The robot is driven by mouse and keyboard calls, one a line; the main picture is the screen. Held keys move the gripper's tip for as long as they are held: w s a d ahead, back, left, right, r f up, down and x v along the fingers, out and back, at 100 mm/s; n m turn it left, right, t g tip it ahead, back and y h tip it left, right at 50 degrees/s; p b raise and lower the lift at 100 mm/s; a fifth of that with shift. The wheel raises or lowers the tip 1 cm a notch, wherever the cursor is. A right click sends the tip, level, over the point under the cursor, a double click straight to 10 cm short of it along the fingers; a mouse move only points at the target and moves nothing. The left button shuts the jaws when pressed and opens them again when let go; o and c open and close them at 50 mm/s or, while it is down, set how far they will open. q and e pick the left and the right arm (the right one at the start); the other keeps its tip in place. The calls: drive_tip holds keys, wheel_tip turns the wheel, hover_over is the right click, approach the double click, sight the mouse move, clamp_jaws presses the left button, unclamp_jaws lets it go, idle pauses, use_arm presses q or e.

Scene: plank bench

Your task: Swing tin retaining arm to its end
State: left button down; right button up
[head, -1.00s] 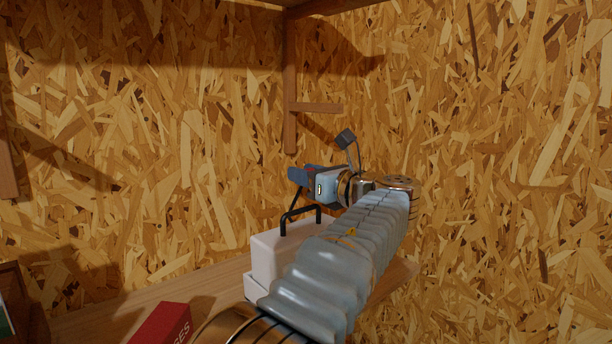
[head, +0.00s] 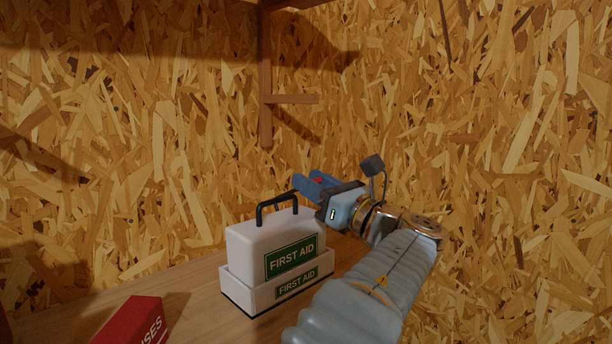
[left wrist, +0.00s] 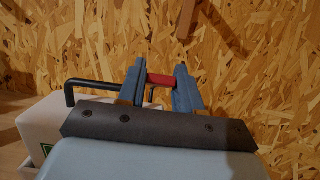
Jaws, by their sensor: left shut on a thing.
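The white first aid tin (head: 248,244) stands upright in a low white holder (head: 250,294) on the bench, its black handle (head: 262,210) raised; it also shows at the left in the left wrist view (left wrist: 45,122). My left gripper (head: 314,182) is just right of the tin's top, behind the handle. Its blue fingers (left wrist: 161,88) are shut on a red piece (left wrist: 160,80), seemingly the grip of the retaining arm. The rest of that arm is hidden behind my gripper and the tin. My right gripper is out of view.
A red box (head: 130,322) lies at the front left of the plank bench (head: 190,296). Chipboard walls close in the back and right, with a wooden post (head: 265,80) and short ledge (head: 296,99) behind.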

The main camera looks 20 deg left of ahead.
use_arm(q)
drive_tip(key=shift+s+d+f, duration=0.1)
drive_tip(key=shift+d+f, duration=0.05)
drive_tip(key=shift+d, duration=0.15)
drive_tip(key=c, duration=0.8)
unclamp_jaws()
drive_tip(key=shift+c, duration=0.2)
drive_tip(key=v, duration=1.3)
drive_tip(key=shift+s+d+f, duration=0.15)
drive_tip(key=shift+s+d, duration=0.05)
drive_tip(key=shift+d, duration=0.1)
